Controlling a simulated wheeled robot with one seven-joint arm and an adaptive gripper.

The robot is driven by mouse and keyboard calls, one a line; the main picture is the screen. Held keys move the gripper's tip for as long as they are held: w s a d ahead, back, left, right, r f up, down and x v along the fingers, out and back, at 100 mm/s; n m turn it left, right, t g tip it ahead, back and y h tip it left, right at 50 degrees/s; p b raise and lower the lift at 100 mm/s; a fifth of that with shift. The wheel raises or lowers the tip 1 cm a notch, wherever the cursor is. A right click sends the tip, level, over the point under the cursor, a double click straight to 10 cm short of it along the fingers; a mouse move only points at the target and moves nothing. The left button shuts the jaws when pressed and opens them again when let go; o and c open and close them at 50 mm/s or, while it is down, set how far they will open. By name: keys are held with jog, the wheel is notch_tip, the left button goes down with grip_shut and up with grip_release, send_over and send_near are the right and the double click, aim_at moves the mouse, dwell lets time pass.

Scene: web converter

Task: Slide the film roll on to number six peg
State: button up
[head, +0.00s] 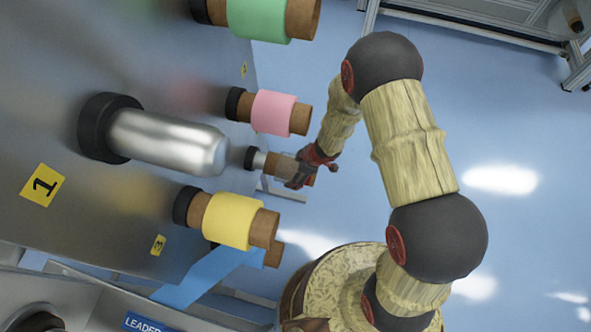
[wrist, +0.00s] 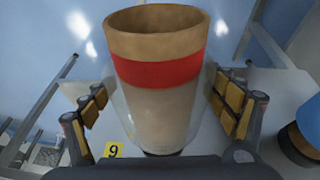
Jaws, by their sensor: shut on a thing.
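My gripper (head: 308,167) is at the far side of the machine panel in the head view, shut on a film roll (head: 282,166). In the wrist view, the film roll (wrist: 160,100) has a brown core, a red band and pale film, and stands between the finger pads. A yellow label (wrist: 114,150) beside the roll's far end reads 9, possibly an upside-down 6.
A pink roll (head: 273,112), a yellow roll (head: 229,218) and a green roll (head: 258,18) sit on neighbouring pegs. A bare metal cylinder (head: 165,138) sticks out near label 1 (head: 42,186). A blue web (head: 205,277) runs below. The floor to the right is open.

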aim_at(287, 168)
jog(key=shift+w+a, duration=0.1)
jog(key=shift+c, duration=1.2)
jog(key=shift+w+a+p, duration=0.25)
jog(key=shift+a, duration=0.4)
jog(key=shift+w+a+p, duration=0.2)
jog(key=shift+a+p, duration=0.05)
jog(key=shift+a, duration=0.4)
jog(key=shift+w+a, duration=0.1)
jog(key=shift+a, duration=0.05)
